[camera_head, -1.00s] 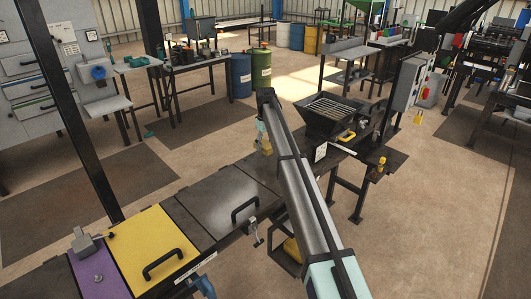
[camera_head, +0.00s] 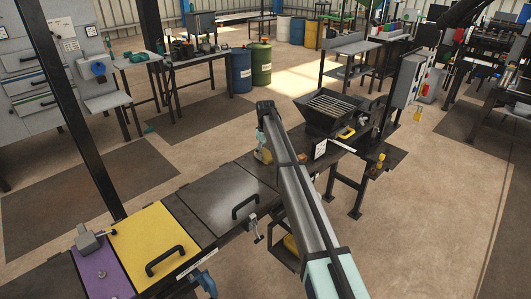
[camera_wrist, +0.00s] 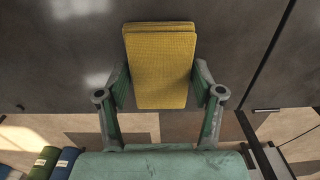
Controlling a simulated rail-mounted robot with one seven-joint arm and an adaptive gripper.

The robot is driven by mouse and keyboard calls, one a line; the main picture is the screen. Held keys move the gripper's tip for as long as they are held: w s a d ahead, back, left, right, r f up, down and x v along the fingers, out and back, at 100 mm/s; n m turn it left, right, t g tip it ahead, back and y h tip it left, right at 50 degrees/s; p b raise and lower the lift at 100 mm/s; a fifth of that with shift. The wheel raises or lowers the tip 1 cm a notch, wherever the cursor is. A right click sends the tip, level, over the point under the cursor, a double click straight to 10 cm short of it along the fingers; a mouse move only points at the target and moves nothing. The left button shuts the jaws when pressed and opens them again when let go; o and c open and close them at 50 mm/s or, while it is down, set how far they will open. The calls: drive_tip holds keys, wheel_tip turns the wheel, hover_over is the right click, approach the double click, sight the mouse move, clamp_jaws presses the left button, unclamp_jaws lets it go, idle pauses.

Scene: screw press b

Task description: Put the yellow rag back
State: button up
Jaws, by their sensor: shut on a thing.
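The yellow rag (camera_wrist: 160,65) is a folded, thick rectangular pad in the wrist view. My gripper (camera_wrist: 160,88) is shut on it, with one green-and-grey finger pressing each side. In the head view, the rag (camera_head: 264,156) shows as a small yellow patch under the teal end of my arm, close above the dark bench top. My arm hides much of the gripper there. I cannot tell whether the rag touches the bench.
The dark bench has a black-handled hatch (camera_head: 232,198), a yellow panel (camera_head: 152,236) and a purple panel (camera_head: 103,272). A black hopper with a grate (camera_head: 329,106) stands beyond my arm. A dark post (camera_head: 78,130) rises at left.

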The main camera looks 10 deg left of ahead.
sight(266, 153)
drive_tip(key=o, duration=1.2)
wheel_tip(266, 153, up, 12)
drive_tip(key=b, duration=0.3)
drive_tip(key=shift+r, duration=0.15)
